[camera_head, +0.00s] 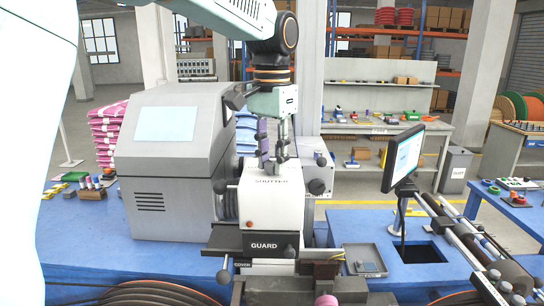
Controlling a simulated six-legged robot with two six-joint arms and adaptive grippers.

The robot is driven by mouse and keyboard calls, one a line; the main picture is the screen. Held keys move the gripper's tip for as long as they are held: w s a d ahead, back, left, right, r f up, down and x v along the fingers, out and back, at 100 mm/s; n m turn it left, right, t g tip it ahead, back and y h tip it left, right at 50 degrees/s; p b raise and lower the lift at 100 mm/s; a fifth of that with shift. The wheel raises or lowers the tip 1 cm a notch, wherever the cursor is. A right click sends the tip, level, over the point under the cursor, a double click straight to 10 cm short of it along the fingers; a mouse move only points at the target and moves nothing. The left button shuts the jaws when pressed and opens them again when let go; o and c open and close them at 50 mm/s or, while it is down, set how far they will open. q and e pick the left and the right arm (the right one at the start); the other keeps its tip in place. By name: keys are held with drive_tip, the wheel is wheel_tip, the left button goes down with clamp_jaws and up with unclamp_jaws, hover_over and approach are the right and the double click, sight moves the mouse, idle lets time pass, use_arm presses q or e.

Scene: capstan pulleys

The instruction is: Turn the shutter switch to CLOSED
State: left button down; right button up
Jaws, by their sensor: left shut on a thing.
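A white box labelled SHUTTER (272,205) stands at the middle of the blue bench, with a dark block labelled GUARD below it. My left gripper (273,162) points down from above, its fingertips at the top of the box just above the SHUTTER label. It is shut on the shutter switch there. The fingers mostly hide the switch, so I cannot read which way it points or see a CLOSED mark. My right gripper is not in view.
A grey machine cabinet (170,215) stands close to the left of the shutter box. A black monitor (404,158) stands to the right on a post. A small grey tray (365,262) lies at the front right. Cable reels (150,293) sit along the front edge.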

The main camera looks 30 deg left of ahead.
sight(272, 162)
use_arm(q)
drive_tip(key=shift+s+f+n, duration=0.1)
drive_tip(key=shift+f+n, duration=0.05)
drive_tip(key=shift+n, duration=0.25)
drive_tip(key=c, duration=1.1)
unclamp_jaws()
drive_tip(key=shift+o, duration=0.2)
drive_tip(key=shift+r, duration=0.2)
wheel_tip(272, 162, up, 12)
drive_tip(key=shift+f, duration=0.15)
